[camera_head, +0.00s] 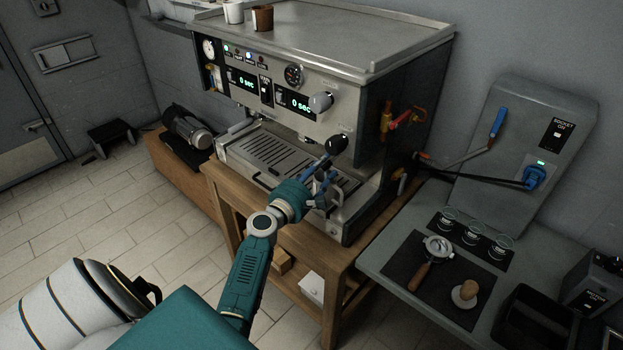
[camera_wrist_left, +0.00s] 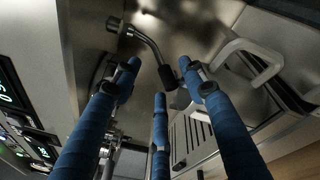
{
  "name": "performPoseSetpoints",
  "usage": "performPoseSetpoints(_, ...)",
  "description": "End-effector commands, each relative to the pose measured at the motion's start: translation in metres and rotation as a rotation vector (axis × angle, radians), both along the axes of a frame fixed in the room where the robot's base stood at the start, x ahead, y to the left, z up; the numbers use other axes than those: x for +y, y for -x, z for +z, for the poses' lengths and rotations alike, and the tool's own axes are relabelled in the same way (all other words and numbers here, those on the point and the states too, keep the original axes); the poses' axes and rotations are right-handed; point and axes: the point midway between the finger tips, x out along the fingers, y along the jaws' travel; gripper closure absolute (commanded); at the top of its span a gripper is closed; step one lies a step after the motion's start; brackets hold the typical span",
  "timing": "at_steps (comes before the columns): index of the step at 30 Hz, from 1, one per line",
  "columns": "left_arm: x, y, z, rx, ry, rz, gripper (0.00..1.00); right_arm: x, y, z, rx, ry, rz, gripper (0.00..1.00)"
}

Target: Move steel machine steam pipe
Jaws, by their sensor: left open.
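The steel coffee machine (camera_head: 350,40) stands on a wooden stand. In the left wrist view, its steam pipe (camera_wrist_left: 148,42) is a thin bent metal tube with a black sleeve (camera_wrist_left: 167,76) near its lower end. My left gripper (camera_head: 324,181) is in front of the machine's right side, above the drip tray (camera_head: 275,155). In the left wrist view its blue fingers (camera_wrist_left: 160,82) are spread, with the black sleeve just beyond and between the tips. I cannot tell whether they touch it. In the head view the gripper hides most of the pipe. My right gripper is not in view.
A grey counter (camera_head: 395,235) at the right holds a portafilter (camera_head: 437,248), a tamper (camera_head: 465,292) and a dark bin (camera_head: 537,322). A wall box (camera_head: 530,140) with a blue plug (camera_head: 535,177) stands behind. Two cups (camera_head: 262,18) sit on the machine. Open floor lies left.

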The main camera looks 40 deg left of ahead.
Motion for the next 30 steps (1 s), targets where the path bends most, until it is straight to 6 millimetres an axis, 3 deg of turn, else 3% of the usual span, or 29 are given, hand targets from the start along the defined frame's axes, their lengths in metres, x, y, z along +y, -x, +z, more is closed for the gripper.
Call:
performPoseSetpoints(6, -0.004, 0.048, -0.001, 0.002, 0.000, 0.001, 0.58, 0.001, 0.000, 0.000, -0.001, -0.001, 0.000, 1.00)
performPoseSetpoints(12, -0.006, 0.072, 0.000, 0.000, 0.002, 0.001, 0.58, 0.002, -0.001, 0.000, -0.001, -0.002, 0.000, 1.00)
performPoseSetpoints(30, -0.006, 0.076, 0.000, -0.001, 0.002, 0.002, 0.58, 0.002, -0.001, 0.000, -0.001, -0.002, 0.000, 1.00)
